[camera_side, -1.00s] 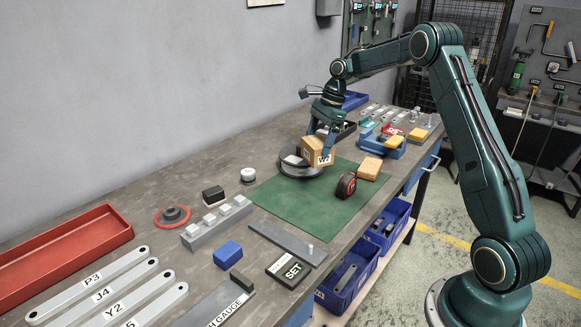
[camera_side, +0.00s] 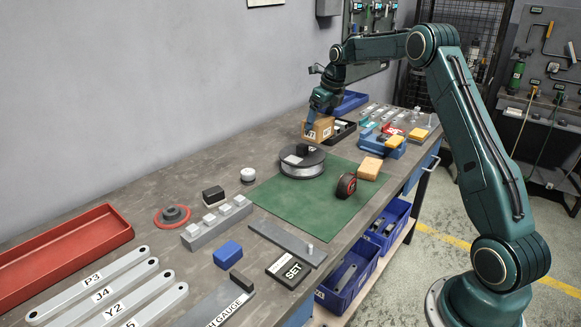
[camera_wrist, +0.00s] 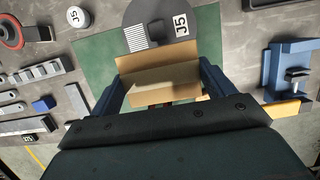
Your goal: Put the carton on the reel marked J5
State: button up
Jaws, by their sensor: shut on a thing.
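The carton (camera_side: 320,127), a brown box with a dark-on-white label, is held between the jaws of my gripper (camera_side: 316,122). It also shows in the wrist view (camera_wrist: 158,84), with a blue finger on either side. The reel marked J5 (camera_wrist: 163,22) is a dark disc in the wrist view, lying past the carton's upper edge.
A tan block (camera_side: 370,168) and a red-black tape measure (camera_side: 346,186) are on the green mat (camera_side: 290,203). A black tray (camera_side: 342,134) and a blue fixture (camera_side: 382,148) stand right of the carton. The mat's front left is clear.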

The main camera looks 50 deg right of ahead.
jog(key=shift+f, duration=0.1)
send_over(318, 160)
jog(key=shift+w+d+f, duration=0.1)
jog(key=shift+w+f, duration=0.05)
jog(key=shift+f, duration=3.75)
jog(key=o, duration=1.1)
jog(key=shift+f, duration=0.15)
jog(key=shift+o, duration=0.2)
jog(key=v, duration=1.2)
